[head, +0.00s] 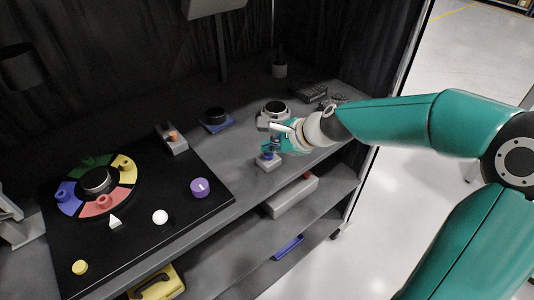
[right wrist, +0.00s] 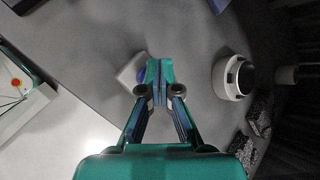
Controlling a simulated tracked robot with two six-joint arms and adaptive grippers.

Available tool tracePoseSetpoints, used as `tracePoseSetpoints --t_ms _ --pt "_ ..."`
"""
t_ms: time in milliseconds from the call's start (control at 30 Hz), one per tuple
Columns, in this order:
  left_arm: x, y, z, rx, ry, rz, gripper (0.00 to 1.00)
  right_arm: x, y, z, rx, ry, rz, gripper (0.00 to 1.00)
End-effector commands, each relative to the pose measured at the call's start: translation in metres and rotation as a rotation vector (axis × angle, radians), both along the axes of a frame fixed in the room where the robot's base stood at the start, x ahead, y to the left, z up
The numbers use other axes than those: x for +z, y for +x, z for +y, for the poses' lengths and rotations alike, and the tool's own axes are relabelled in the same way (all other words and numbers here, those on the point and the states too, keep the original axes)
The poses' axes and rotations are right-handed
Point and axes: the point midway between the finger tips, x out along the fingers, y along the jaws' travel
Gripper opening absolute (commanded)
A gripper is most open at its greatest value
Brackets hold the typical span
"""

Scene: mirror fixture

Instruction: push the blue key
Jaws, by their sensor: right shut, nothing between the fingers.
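The blue key (head: 268,155) sits on a small light grey block (head: 269,164) near the front edge of the grey table. In the right wrist view the blue key (right wrist: 140,75) shows just left of my fingertips, partly hidden by them, on its block (right wrist: 127,72). My right gripper (head: 271,146) is shut and empty, with its fingertips over or right beside the key in the head view. I cannot tell whether they touch it. My left gripper is not in view.
A round white device with a dark top (head: 274,112) stands behind my right gripper. A similar block with an orange key (head: 173,138) is further left. A black board (head: 130,240) with a coloured ring and several pieces fills the left.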

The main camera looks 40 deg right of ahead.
Motion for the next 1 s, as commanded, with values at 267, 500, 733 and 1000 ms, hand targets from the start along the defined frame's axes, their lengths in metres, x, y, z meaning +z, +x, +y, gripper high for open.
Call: tracePoseSetpoints --t_ms 267,500,733,1000 --pt "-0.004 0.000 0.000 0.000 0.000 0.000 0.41 -0.004 0.000 0.000 0.000 0.000 0.000 0.00" --pt "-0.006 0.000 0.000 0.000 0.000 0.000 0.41 -0.007 0.000 0.001 0.001 0.000 0.001 0.00" --pt "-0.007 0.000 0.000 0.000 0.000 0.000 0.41 -0.008 0.000 0.001 0.001 0.000 0.001 0.00" --pt "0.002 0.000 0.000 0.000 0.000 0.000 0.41 0.001 0.000 0.001 0.001 0.000 0.001 0.00"
